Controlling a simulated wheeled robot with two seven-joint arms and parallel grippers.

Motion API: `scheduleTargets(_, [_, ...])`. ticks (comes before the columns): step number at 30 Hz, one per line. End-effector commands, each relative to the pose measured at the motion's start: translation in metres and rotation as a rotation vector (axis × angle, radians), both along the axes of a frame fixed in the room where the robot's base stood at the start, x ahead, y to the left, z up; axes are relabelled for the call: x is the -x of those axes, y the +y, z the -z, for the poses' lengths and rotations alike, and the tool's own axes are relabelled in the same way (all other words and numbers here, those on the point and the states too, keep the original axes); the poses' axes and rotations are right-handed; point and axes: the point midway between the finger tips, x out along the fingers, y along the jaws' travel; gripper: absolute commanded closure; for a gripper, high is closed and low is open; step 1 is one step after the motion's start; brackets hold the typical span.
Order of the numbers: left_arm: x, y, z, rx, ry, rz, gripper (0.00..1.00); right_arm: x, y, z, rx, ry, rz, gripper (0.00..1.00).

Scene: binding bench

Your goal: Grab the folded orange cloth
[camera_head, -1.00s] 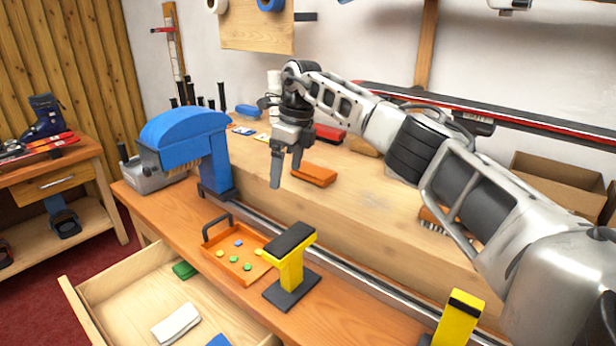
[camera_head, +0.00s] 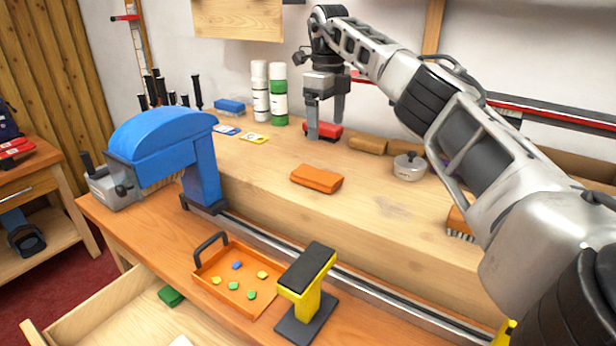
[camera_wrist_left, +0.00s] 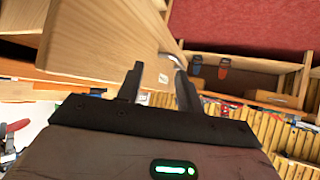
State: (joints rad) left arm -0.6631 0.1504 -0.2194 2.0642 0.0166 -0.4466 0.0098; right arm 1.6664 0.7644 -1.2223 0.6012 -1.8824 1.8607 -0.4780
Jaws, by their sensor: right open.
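The folded orange cloth (camera_head: 317,179) lies flat on the raised wooden bench top in the head view. My right gripper (camera_head: 325,129) is open and empty, pointing down. In the picture it is above the cloth and apart from it, in front of a red object at the back. How high it is over the bench is hard to tell. My left gripper (camera_wrist_left: 160,70) shows only in the left wrist view, its two fingers apart with nothing between them. The cloth cannot be made out in that view.
A blue machine (camera_head: 165,145) stands left of the cloth. An orange tray (camera_head: 208,278) with small coloured pieces and a yellow-black stand (camera_head: 305,285) are on the lower ledge. A metal pot (camera_head: 409,167) and a brush (camera_head: 460,222) are to the right. Bare bench top surrounds the cloth.

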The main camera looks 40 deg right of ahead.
Motion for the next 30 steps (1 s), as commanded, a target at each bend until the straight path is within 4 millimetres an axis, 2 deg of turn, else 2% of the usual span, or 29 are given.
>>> scheduleTargets(1, [0.0, 0.0, 0.003, 0.002, -0.001, 0.001, 0.64, 0.001, -0.001, 0.015, 0.0, 0.003, 0.0, 0.13])
scheduleTargets(3, [0.0, -0.001, 0.003, 0.005, -0.001, 0.0, 0.64, 0.001, -0.001, 0.031, -0.001, 0.004, 0.0, 0.13])
scheduleTargets(9, [0.0, -0.001, 0.003, 0.008, -0.002, -0.002, 0.64, 0.001, 0.0, 0.067, 0.0, 0.002, 0.0, 0.13])
scheduleTargets(17, [0.0, -0.001, 0.002, 0.008, -0.002, -0.002, 0.64, 0.0, 0.001, 0.087, -0.001, -0.001, -0.001, 0.13])
scheduleTargets(25, [0.001, 0.0, -0.001, 0.002, -0.001, -0.001, 0.64, 0.002, 0.005, 0.125, -0.002, 0.002, 0.0, 0.13])
scheduleTargets(30, [0.001, 0.0, 0.0, -0.001, 0.003, -0.001, 0.64, 0.001, 0.005, 0.135, -0.002, -0.002, 0.0, 0.13])
